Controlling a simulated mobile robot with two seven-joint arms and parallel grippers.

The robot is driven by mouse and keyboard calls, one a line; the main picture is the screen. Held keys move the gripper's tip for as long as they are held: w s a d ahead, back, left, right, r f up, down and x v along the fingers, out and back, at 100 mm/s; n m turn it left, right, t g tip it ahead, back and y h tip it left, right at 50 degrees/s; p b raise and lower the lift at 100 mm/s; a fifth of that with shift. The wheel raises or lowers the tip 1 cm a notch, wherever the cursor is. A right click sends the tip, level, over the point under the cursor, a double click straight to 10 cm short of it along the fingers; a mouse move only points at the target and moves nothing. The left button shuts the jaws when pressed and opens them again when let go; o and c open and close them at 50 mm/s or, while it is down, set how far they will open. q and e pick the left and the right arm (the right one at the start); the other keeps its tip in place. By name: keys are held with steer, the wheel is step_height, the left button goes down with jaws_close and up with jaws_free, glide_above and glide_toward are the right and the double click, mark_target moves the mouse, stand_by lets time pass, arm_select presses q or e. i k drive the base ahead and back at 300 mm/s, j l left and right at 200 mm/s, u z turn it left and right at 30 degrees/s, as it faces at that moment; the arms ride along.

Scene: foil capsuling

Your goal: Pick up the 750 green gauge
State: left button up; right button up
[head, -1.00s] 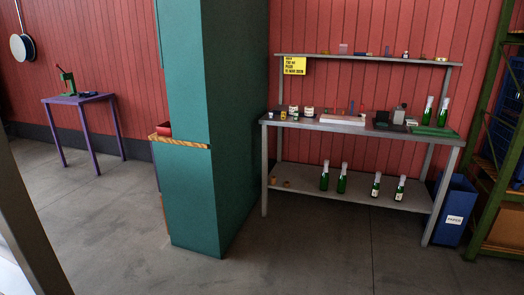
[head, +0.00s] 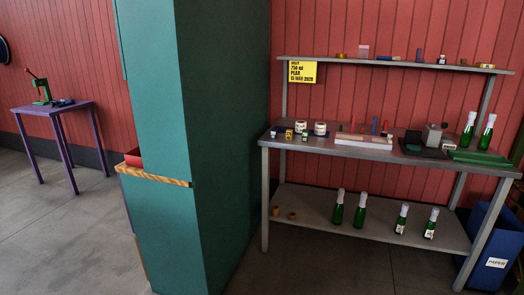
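The workbench (head: 350,145) stands ahead on the right, past the teal cabinet. Near its left end, small block-like pieces sit on or beside a dark mat: a yellowish one (head: 289,134) and a pale one with some green (head: 305,136). They are too small to read, so I cannot tell which, if any, is the 750 green gauge. A yellow sign (head: 302,72) hangs from the upper shelf and seems to read 750 ml and PEAR. Neither of my grippers is in view.
The teal cabinet (head: 235,130) with a wood-edged ledge (head: 155,176) blocks the near left. Green bottles (head: 338,208) stand on the lower shelf. A blue paper bin (head: 485,245) is at right. A purple table (head: 50,108) stands far left. Floor before the bench is clear.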

mark_target(306, 133)
steer(key=i+j+z, duration=0.15)
steer(key=i, duration=0.9)
